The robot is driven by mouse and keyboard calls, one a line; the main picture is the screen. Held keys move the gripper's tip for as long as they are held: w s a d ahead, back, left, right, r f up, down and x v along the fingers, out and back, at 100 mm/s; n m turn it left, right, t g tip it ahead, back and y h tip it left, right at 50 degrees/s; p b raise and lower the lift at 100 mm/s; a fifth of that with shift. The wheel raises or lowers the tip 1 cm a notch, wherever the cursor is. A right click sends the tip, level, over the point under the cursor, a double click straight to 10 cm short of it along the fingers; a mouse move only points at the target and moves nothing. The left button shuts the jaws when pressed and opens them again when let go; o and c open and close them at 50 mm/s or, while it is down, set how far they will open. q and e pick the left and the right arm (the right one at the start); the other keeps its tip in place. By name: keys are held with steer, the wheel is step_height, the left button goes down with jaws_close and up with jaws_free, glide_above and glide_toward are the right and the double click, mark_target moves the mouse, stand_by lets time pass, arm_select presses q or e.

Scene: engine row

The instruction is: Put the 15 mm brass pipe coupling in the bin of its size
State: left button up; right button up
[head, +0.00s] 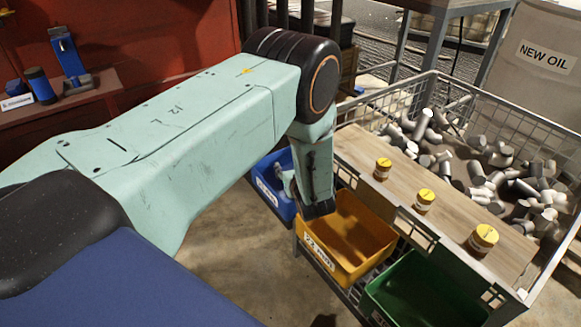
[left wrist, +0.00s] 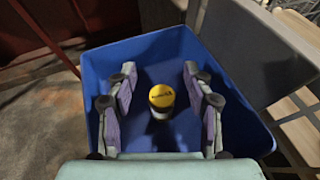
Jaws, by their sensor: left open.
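A small pipe coupling with a yellow labelled top (left wrist: 162,98) shows in the left wrist view, inside the blue bin (left wrist: 240,115). My left gripper (left wrist: 160,108) is open above this bin, with a finger on each side of the coupling and clear gaps to both. I cannot tell whether the coupling rests on the bin floor. In the head view the blue bin (head: 268,192) is partly hidden by my left arm. Three similar yellow-topped couplings, left (head: 382,168), middle (head: 424,200) and right (head: 483,239), stand on a wooden board. My right gripper is not seen.
A yellow bin (head: 350,232) and a green bin (head: 425,290) stand in a row beside the blue one. A wire-sided cart (head: 460,262) carries the board (head: 400,192) and many grey metal cylinders (head: 480,165). A red bench (head: 75,105) stands at the left.

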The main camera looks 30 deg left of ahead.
arm_select(q)
steer(key=shift+s+d+f, duration=0.15)
steer(key=shift+s+f, duration=0.15)
steer(key=shift+f, duration=0.15)
steer(key=shift+w+r+p, duration=0.1)
steer(key=shift+r+p, duration=0.45)
steer(key=shift+p, duration=0.1)
steer(key=v, duration=0.3)
steer(key=p+v, duration=0.1)
steer(key=v, duration=0.3)
steer(key=p+v, duration=0.1)
steer(key=v, duration=0.2)
steer(key=shift+d+r, duration=0.2)
steer(key=shift+r, duration=0.2)
steer(key=shift+s+d+r, duration=0.2)
steer(key=shift+s+d, duration=0.15)
steer(key=shift+s, duration=0.15)
